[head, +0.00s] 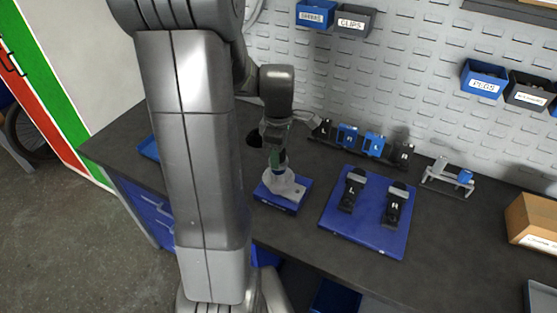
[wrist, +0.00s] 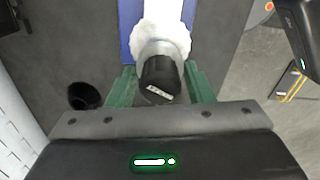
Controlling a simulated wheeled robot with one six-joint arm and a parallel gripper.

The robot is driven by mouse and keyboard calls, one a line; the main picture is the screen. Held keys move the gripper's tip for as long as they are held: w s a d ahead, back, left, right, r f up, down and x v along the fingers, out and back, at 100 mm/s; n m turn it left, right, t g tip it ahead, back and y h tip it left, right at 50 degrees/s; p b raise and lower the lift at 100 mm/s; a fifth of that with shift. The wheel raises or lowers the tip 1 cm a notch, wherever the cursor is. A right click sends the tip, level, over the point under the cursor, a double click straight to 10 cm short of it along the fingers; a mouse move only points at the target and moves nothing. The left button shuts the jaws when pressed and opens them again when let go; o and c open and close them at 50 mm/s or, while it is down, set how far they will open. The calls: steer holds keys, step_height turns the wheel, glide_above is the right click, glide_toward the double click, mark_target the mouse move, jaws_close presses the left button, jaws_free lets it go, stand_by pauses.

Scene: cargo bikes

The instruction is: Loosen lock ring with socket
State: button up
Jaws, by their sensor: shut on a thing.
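My gripper (wrist: 158,90) has its green fingers on both sides of a black cylindrical socket tool (wrist: 160,76) with a small white label, and is shut on it. In the head view my gripper (head: 275,148) points down over a pale metal part (head: 287,188) on a small blue base (head: 302,182). The socket stands over this pale part, which shows as a whitish round shape (wrist: 160,33) beyond it in the wrist view. The lock ring is not clearly visible, and I cannot tell whether the socket is seated on it.
A blue board (head: 378,238) with black L and R pieces lies to the right. Behind it stands a rack (head: 362,151) with black and blue holders. A small stand (head: 447,180) and a cardboard box (head: 535,222) are further right.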

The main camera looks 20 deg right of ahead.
steer(key=shift+f+b, duration=0.65)
steer(key=shift+f, duration=0.25)
steer(key=o, duration=0.8)
steer(key=c, duration=0.8)
steer(key=n, duration=0.4)
steer(key=shift+s+n, duration=0.1)
steer(key=shift+n, duration=1.1)
